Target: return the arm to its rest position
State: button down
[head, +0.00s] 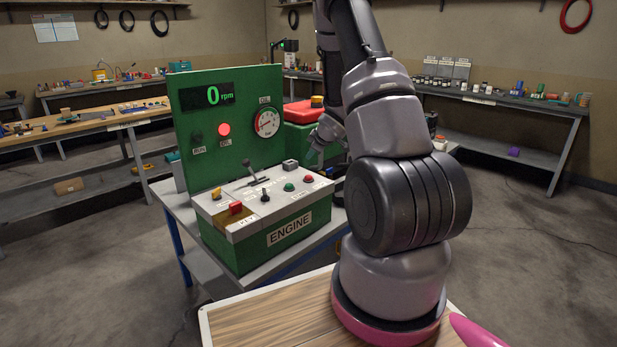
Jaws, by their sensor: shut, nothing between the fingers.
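My arm (405,205) rises from its base at the lower right and leaves the top edge of the head view. My gripper (317,154) shows small, partly hidden behind the arm, just right of the green engine panel (221,140). It is shut and empty, pointing down, and appears apart from the controls. The engine console (290,229) below the panel has a lever (250,169), a key area and coloured buttons. The panel reads 0 rpm, and a red lamp (224,130) is bright.
The console stands on a grey table (181,203). A green box with a red top (301,112) stands behind the gripper. Workbenches with tools (85,124) line the left and back, and another bench (530,105) runs along the right. The concrete floor on the right is clear.

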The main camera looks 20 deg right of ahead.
dwell(0.4)
jog(key=s+a+r+m+h, duration=0.15)
jog(key=s+r+m, duration=0.3)
jog(key=r, duration=0.65)
jog(key=s+a+r+m+h, duration=0.1)
jog(key=s+a+r+m, duration=0.3)
jog(key=r, duration=0.7)
jog(key=s+a+r+m+y, duration=0.1)
jog(key=s+a+r, duration=0.2)
jog(key=s, duration=0.6)
jog(key=s+a+r+m+g+y, duration=0.1)
jog(key=s+a+r+m+y, duration=0.1)
jog(key=s+a, duration=0.3)
jog(key=s+a+r+m+g+y, duration=0.1)
jog(key=s+a+r, duration=0.3)
jog(key=s, duration=0.9)
jog(key=shift+a+r+m, duration=0.2)
jog(key=shift+a+m, duration=0.35)
jog(key=shift+a, duration=0.05)
